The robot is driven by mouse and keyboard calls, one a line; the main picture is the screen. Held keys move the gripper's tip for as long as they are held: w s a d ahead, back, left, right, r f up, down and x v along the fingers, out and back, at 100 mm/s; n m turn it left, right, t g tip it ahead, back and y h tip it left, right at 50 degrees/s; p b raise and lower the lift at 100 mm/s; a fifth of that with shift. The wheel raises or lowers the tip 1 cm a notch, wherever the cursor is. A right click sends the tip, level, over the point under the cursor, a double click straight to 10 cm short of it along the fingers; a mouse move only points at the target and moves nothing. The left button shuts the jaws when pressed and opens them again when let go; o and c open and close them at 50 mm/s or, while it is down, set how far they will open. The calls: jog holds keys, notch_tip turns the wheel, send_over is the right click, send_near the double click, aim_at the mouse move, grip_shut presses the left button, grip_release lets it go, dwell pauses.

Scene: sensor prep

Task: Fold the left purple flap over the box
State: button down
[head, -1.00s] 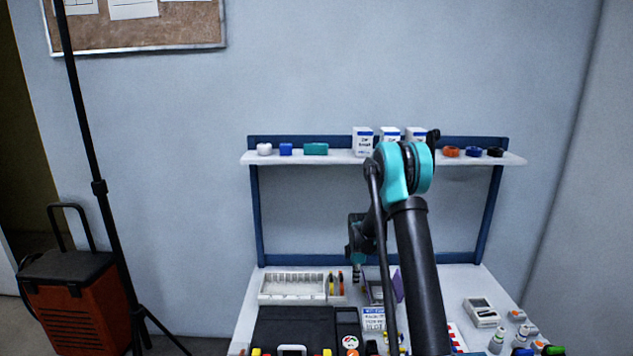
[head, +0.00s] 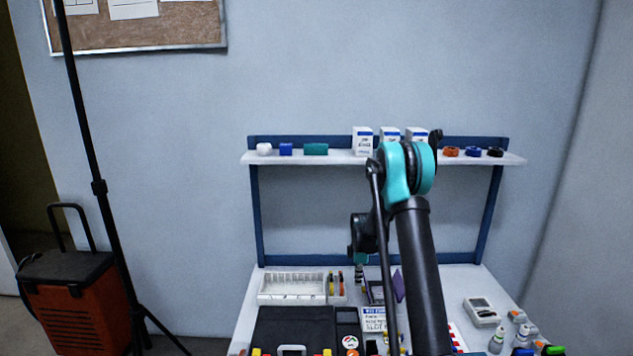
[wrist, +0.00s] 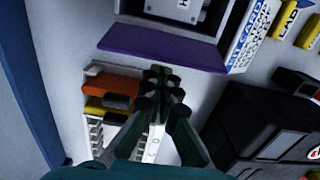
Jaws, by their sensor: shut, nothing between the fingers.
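In the head view another purple flap (head: 399,285) stands up on the box's right. My arm hides part of the box there, and the gripper (head: 359,280) shows small beside it.
A black case (head: 293,330) and a printed card (head: 373,319) stand in front. A shelf (head: 310,157) with small items spans the back.

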jog(key=shift+d, duration=2.5)
jog(key=shift+a, duration=0.4)
notch_tip(320, 180, up, 7)
